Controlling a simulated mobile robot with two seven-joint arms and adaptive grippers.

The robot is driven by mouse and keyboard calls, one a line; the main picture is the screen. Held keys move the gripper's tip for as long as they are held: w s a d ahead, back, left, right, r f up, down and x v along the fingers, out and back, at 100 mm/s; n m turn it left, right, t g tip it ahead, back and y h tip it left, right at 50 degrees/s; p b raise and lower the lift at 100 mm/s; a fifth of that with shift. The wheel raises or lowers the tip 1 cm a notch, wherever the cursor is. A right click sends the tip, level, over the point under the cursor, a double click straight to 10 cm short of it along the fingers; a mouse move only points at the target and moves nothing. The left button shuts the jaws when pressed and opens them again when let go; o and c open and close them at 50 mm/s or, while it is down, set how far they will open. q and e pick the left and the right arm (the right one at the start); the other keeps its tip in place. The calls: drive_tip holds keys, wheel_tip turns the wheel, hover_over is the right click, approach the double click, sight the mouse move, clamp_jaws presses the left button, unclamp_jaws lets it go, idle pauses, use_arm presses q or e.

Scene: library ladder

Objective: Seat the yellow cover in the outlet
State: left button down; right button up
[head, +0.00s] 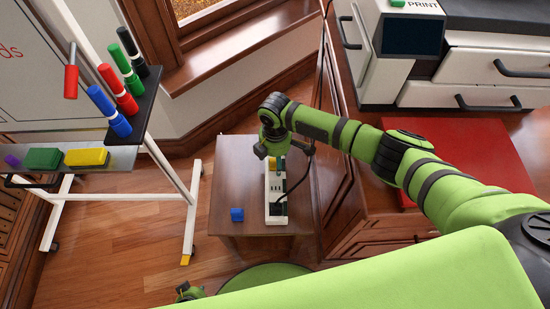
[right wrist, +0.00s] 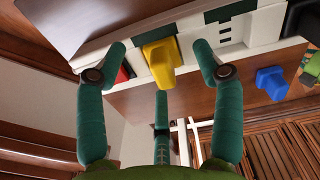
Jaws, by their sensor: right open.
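A white outlet strip (head: 275,190) lies on a small brown table. The yellow cover (right wrist: 160,62) is at the strip (right wrist: 268,28) in the right wrist view, sticking out from its face. I cannot tell how deep it sits. A bit of yellow also shows under the gripper in the head view. My right gripper (right wrist: 160,68) is open, with fingers on both sides of the yellow cover and a gap to each. In the head view the right gripper (head: 268,150) is over the strip's far end. At the bottom, a small green and dark part may be my left gripper (head: 186,291), mostly hidden.
A blue cover (head: 236,214) lies on the table (head: 231,180) left of the strip. A black plug (right wrist: 304,18) is at the strip, and a red piece (right wrist: 122,74) shows beside a finger. A whiteboard stand with markers is at left, a cabinet at right.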

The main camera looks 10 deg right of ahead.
wheel_tip(320, 180, up, 11)
drive_tip(key=shift+r, duration=0.15)
